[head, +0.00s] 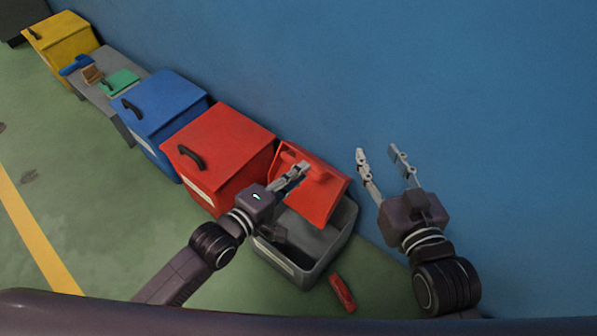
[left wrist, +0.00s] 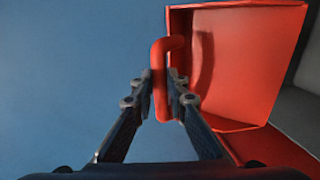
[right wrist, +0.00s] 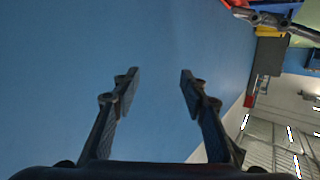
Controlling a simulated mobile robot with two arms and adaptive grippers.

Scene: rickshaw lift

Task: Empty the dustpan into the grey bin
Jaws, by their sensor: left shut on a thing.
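The red dustpan (head: 328,198) is tilted steeply over the open grey bin (head: 346,226). My left gripper (head: 291,177) is shut on the dustpan's handle. In the left wrist view, the red handle (left wrist: 160,75) stands between the two fingers, and the visible inside of the pan (left wrist: 238,65) looks bare. The bin's visible inside looks empty, but the dustpan hides its back part. My right gripper (head: 377,154) is open and empty, to the right of the dustpan and in front of the blue wall.
A small red object (head: 342,293) lies on the green floor beside the bin. A red box (head: 222,150), a blue box (head: 160,105), a low grey table (head: 112,112) with small items and a yellow box (head: 62,38) line the wall to the left.

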